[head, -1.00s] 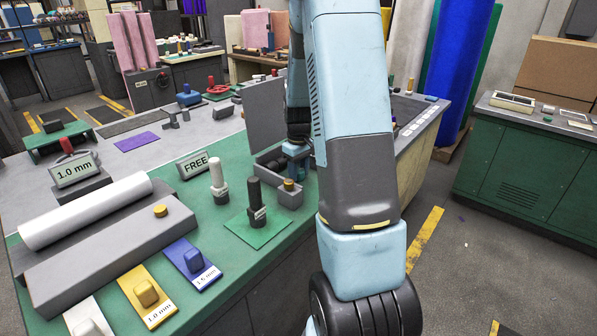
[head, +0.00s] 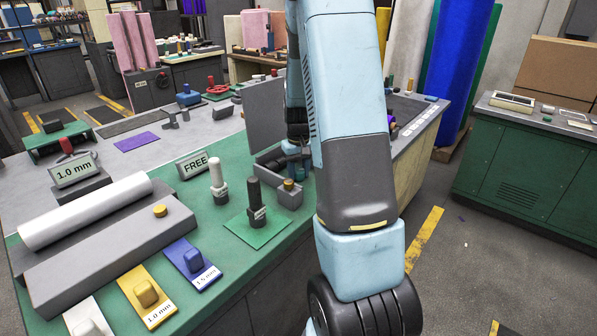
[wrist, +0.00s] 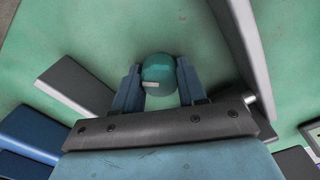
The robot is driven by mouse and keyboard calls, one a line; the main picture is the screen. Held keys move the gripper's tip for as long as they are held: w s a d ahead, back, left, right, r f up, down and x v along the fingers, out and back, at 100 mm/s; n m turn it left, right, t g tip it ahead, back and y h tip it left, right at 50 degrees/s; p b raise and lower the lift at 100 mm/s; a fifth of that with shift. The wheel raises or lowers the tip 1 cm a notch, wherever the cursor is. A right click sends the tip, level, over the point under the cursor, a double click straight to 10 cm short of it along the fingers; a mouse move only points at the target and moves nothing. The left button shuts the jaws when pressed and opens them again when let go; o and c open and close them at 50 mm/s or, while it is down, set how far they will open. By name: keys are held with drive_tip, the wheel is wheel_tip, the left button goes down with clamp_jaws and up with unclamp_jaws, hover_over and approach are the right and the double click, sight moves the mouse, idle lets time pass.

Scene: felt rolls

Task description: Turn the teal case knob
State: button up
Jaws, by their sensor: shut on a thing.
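The teal case knob (wrist: 159,68) shows in the wrist view as a rounded teal cap with a small pale mark on its near side. My gripper (wrist: 158,78) has its two blue fingers on either side of the knob, shut on it. In the head view my arm hides most of the gripper and the knob; only a small blue part of my gripper shows beside the arm, past the grey tray.
A grey upright panel (head: 266,116) stands close to my arm.

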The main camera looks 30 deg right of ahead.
sight(298, 169)
drive_tip(key=o, duration=1.1)
drive_tip(key=shift+c, duration=0.2)
wheel_tip(298, 169, up, 14)
drive_tip(key=shift+f, duration=0.15)
